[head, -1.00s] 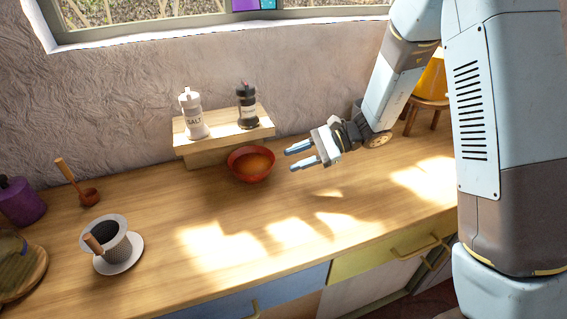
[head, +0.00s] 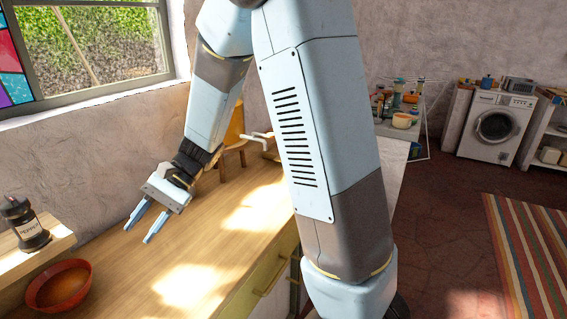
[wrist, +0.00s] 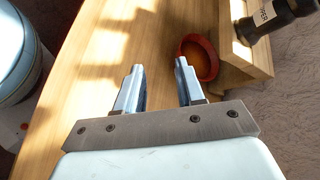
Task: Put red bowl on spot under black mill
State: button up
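The red bowl (head: 60,286) sits on the wooden counter at the lower left of the head view, in front of the small wooden shelf. It also shows in the wrist view (wrist: 207,53), just beyond one fingertip. The black pepper mill (head: 27,228) stands upright on the shelf, behind the bowl; part of it shows in the wrist view (wrist: 272,17). My gripper (head: 141,223) is open and empty above the counter, to the right of the bowl and apart from it. The counter under the mill is hidden by the shelf.
The wooden shelf (head: 40,250) stands against the wall close to the bowl. The counter (head: 215,210) is clear between the bowl and the yellow object (head: 235,130) behind my arm. A washing machine (head: 497,125) and striped rug (head: 525,250) are far to the right.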

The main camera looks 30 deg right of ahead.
jog(key=s+d+r+n+t+h, duration=0.1)
jog(key=s+d+r+t+h, duration=0.2)
jog(key=d, duration=0.6)
jog(key=s+d+r+n+t+h, duration=0.2)
jog(key=s+d+r+t+h, duration=0.1)
jog(key=d, duration=0.5)
jog(key=s+d+r+n+t+h, duration=0.1)
jog(key=s+d+r+t+h, duration=0.3)
jog(key=s+d+r, duration=0.2)
jog(key=shift+s+d+r+t, duration=0.3)
jog(key=shift+d+r, duration=0.75)
jog(key=shift+d, duration=0.8)
